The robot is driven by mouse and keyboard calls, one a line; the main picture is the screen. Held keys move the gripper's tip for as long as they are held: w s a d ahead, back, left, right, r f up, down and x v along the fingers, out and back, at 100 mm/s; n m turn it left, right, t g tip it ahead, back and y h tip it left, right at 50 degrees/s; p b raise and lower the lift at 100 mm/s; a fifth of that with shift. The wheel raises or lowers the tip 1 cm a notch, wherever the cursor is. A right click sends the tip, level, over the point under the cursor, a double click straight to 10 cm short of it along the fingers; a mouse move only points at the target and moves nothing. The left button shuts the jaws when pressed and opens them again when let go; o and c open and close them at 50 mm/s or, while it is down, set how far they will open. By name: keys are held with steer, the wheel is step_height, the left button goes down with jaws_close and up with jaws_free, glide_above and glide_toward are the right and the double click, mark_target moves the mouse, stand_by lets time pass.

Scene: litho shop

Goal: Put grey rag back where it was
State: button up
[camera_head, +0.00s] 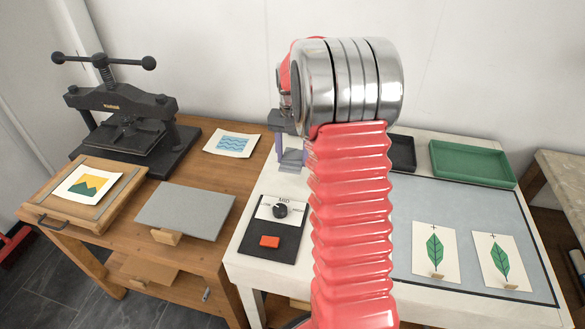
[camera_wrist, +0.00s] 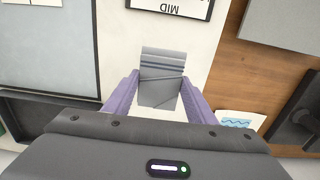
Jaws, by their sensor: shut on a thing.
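The grey rag (camera_wrist: 161,80) is folded, with darker stripes, and sits between the two purple fingers of my gripper (camera_wrist: 157,92) in the wrist view. The fingers are shut on it. In the head view the rag (camera_head: 291,160) shows below my gripper (camera_head: 291,150), just left of my red arm, over the white table (camera_head: 262,192) behind the dial panel. My arm hides part of the gripper there. I cannot tell whether the rag touches the table top.
A black tray (camera_head: 402,153) and green tray (camera_head: 471,162) stand at the back right. A grey mat (camera_head: 405,205) bears two leaf prints. A black press (camera_head: 125,125) stands on the wooden bench, left.

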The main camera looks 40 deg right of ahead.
mark_target(292, 177)
steer(key=shift+f, duration=2.45)
steer(key=shift+f, duration=0.1)
steer(key=o, duration=1)
step_height(292, 177, up, 12)
